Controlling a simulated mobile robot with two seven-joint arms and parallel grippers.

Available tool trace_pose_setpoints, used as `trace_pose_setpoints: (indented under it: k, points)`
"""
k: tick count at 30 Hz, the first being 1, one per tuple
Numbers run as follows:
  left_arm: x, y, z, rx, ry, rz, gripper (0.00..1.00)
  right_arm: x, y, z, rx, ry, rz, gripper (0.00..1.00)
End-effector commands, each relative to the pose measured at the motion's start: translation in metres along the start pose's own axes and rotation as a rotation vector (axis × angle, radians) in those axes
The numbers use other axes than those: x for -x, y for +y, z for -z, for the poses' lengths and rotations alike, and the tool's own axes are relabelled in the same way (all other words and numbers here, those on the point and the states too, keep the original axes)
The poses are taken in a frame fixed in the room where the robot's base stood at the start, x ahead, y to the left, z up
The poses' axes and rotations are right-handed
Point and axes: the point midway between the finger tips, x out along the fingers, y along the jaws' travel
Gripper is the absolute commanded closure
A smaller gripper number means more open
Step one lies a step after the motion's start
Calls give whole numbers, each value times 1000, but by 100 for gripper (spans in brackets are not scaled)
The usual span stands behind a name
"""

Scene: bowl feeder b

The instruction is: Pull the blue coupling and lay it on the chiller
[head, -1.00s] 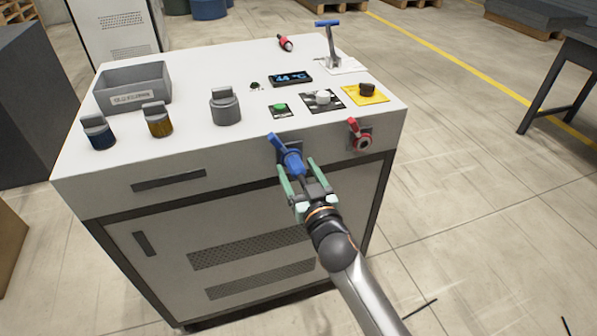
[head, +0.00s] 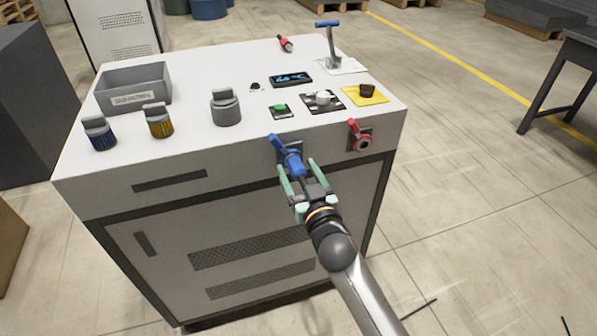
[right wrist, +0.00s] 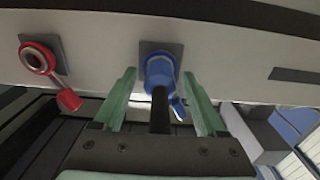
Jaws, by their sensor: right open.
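The blue coupling (head: 292,161) sits on a square plate on the front face of the white chiller (head: 240,140), with a blue lever at its upper left. It also shows in the right wrist view (right wrist: 160,73), with a dark hose or stem running back from it. My right gripper (head: 300,172) is open, its green fingers on either side of the coupling. In the right wrist view the fingers (right wrist: 160,95) stand apart from the coupling, with gaps on both sides. My left gripper is not in view.
A red-levered port (head: 360,140) is just right of the coupling. The chiller top holds a grey bin (head: 133,88), several capped fittings, a display (head: 291,79), knobs, a blue-handled lever (head: 330,42) and a red-and-black piece (head: 285,43). Its middle back is clear.

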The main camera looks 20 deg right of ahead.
Motion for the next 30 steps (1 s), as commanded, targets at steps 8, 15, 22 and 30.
trace_pose_setpoints:
  k: [8,15,22,30]
  points:
    - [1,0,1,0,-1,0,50,-2,2,4,0,7,-3,29]
    - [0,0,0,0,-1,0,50,-2,2,4,0,7,-3,55]
    - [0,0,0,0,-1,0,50,-2,2,4,1,7,-3,81]
    - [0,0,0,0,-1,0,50,-2,2,4,1,6,-3,100]
